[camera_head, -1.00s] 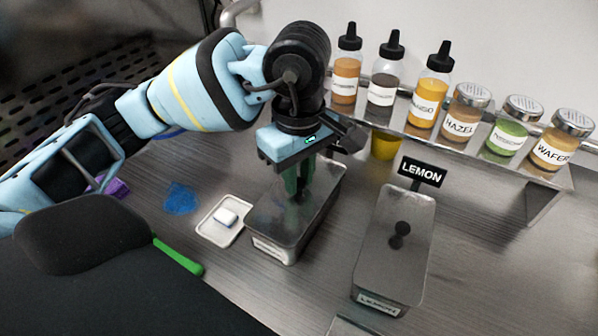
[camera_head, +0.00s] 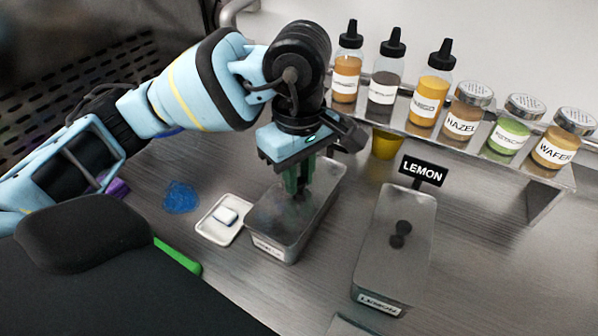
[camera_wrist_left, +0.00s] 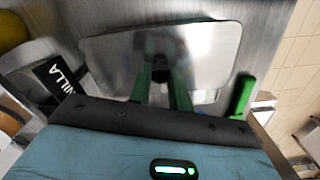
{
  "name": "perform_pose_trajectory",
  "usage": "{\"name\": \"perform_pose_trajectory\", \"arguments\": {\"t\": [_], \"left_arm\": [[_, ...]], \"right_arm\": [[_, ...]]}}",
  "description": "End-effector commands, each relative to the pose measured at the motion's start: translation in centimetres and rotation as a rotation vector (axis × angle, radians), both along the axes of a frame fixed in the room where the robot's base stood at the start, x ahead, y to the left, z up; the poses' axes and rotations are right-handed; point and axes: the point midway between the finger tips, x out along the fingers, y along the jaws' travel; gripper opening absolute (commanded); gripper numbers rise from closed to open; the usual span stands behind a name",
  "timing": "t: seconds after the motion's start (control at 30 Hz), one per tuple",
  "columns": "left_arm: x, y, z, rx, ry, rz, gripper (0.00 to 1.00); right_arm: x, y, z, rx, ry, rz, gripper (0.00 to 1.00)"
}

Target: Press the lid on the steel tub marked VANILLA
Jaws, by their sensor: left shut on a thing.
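The steel tub (camera_head: 270,247) stands left of centre in the head view, its front label too blurred to read. In the left wrist view a black sign (camera_wrist_left: 58,76) ending in "NILLA" stands beside it. A flat steel lid (camera_head: 313,212) lies over the tub's top; it also shows in the left wrist view (camera_wrist_left: 210,55). I cannot tell whether its edge is fully seated. My left gripper (camera_head: 298,188) points down over the lid, its green fingers shut on the dark lid knob (camera_wrist_left: 160,66). My right gripper is not in view.
A lidded LEMON tub (camera_head: 393,265) with a black knob and sign stands to the right. A white tray (camera_head: 208,229) with a small white block, a blue cloth (camera_head: 180,197) and a green-handled tool (camera_head: 177,256) lie left. A shelf (camera_head: 480,150) of bottles and jars runs behind.

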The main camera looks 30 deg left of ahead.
Motion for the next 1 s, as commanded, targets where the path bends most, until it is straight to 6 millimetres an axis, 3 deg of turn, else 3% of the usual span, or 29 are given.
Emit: {"name": "perform_pose_trajectory", "arguments": {"t": [0.13, 0.17, 0.33, 0.53, 0.7, 1.0], "left_arm": [[0.00, -0.01, 0.02, 0.000, 0.000, 0.000, 0.00], [0.00, -0.01, 0.02, 0.000, 0.000, 0.000, 0.22], [0.00, 0.00, 0.02, 0.000, 0.000, 0.000, 0.45], [0.00, 0.00, 0.01, 0.000, 0.000, 0.000, 0.45], [0.00, 0.00, 0.01, 0.000, 0.000, 0.000, 0.67], [0.00, 0.01, 0.06, 0.000, 0.000, 0.000, 0.67]], "right_arm": [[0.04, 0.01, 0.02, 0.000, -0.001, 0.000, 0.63], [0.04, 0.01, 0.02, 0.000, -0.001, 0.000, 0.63], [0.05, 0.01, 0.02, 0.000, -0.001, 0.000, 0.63], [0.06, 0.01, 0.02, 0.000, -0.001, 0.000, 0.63], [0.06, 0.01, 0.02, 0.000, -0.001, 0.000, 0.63], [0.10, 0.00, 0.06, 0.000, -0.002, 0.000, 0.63]]}}
